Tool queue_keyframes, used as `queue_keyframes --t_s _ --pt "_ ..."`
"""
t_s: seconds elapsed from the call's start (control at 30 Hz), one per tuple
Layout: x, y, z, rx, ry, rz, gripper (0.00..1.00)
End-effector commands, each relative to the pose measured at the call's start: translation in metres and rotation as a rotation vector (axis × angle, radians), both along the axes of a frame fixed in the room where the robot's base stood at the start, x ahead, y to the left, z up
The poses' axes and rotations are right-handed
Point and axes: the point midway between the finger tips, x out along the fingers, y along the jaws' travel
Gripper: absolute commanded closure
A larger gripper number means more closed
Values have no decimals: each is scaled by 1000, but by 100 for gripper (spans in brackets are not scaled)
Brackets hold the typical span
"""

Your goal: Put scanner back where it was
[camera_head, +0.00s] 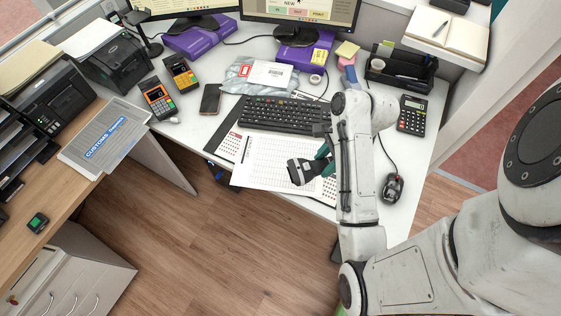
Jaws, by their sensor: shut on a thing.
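The scanner (301,171) appears to be the dark handheld thing with a pale band, held over the white printed sheet at the front of the desk. My gripper (323,162) is shut on it, just left of my forearm. My forearm hides most of the gripper and part of the scanner, so the exact grip cannot be told. A slim black stand (149,46) with a round base is at the back left of the desk, and its top looks empty.
A keyboard (285,114) lies behind the sheet (262,162). Card terminals (158,98), a phone (210,98) and a parcel bag (262,76) stand left and behind. A mouse (392,188), calculator (411,115) and black organizer (400,73) are to the right. Monitors (300,12) line the back.

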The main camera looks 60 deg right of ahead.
Motion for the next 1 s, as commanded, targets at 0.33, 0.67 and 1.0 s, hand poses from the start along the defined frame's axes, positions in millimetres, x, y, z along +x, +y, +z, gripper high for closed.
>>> queue_keyframes --t_s 0.33,0.67,1.0 --pt "75 -7 -38 -1 4 2 93" --pt "111 -10 -82 -3 1 3 93" --pt "118 -11 -113 -1 2 -2 93"
